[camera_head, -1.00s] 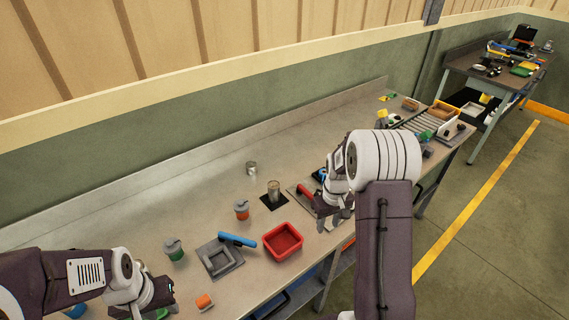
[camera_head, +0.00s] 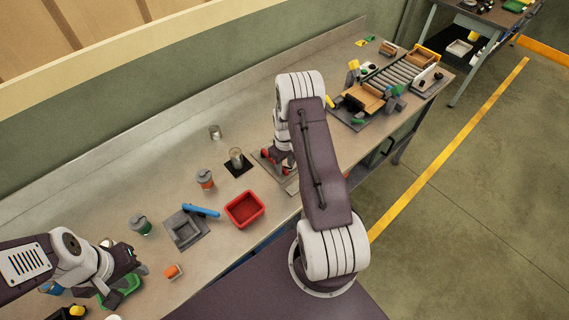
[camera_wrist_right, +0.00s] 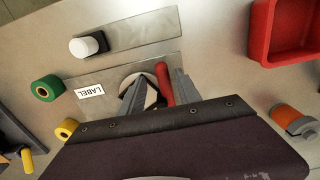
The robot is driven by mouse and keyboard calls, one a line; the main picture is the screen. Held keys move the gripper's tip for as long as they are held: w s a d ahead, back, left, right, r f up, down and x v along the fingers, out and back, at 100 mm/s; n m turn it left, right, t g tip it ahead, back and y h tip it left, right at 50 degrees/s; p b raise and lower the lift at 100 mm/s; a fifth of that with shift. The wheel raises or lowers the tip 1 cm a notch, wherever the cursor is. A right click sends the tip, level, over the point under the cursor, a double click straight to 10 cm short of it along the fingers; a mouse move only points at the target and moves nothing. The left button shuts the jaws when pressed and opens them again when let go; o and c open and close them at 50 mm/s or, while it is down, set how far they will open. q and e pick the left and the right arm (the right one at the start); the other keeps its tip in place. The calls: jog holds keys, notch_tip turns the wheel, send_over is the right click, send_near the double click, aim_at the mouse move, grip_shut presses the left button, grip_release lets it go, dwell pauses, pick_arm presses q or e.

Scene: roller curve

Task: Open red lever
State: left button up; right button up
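The red lever (camera_wrist_right: 164,84) stands on a metal plate (camera_wrist_right: 113,75) with a white label in the right wrist view. It also shows in the head view (camera_head: 265,154), partly hidden by my right arm. My right gripper (camera_wrist_right: 158,82) is over the plate with its fingers apart. The lever lies between the fingers, close to the right-hand finger; I cannot tell if they touch. A round white and dark part beside the lever is partly hidden by the left-hand finger. My left gripper (camera_head: 126,276) is over the left end of the bench, away from the lever; its fingers are unclear.
A roller conveyor (camera_head: 392,76) with boxes is at the right. A green tray (camera_head: 128,291) sits under my left gripper.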

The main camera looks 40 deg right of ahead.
jog(key=shift+s+a+f, duration=0.1)
jog(key=shift+f, duration=0.1)
jog(key=shift+a, duration=0.25)
jog(key=shift+d, duration=0.1)
grip_shut()
dwell(1.0)
